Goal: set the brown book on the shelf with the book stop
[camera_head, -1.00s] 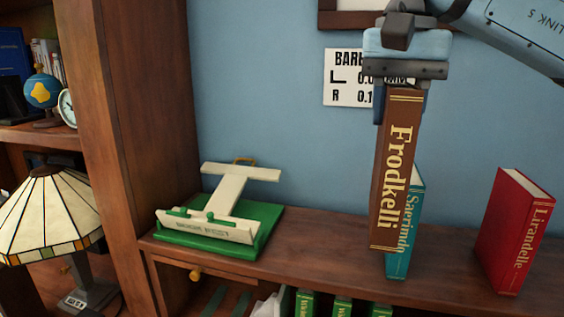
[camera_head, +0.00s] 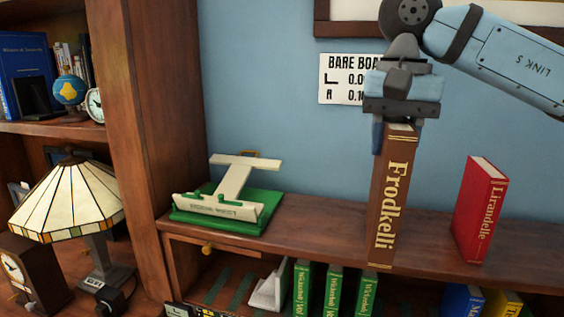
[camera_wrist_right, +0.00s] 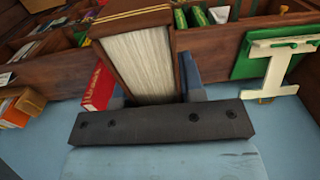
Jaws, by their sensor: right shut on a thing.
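The brown book (camera_head: 393,200), lettered "Frodkelli", hangs upright in my right gripper (camera_head: 397,125), which is shut on its top end. In the head view its lower end overlaps the top shelf (camera_head: 330,222); I cannot tell whether it touches. In the right wrist view the book's pale page block (camera_wrist_right: 140,65) shows between the fingers. A white L-shaped piece (camera_head: 268,291), perhaps the book stop, stands on the lower shelf left of several green books (camera_head: 333,292). My left gripper is not in view.
A red book (camera_head: 480,210) stands on the top shelf at right. A green stand with a white T-shaped piece (camera_head: 232,185) sits at left. A stained-glass lamp (camera_head: 68,205) and a globe (camera_head: 70,88) are farther left. Shelf between stand and brown book is bare.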

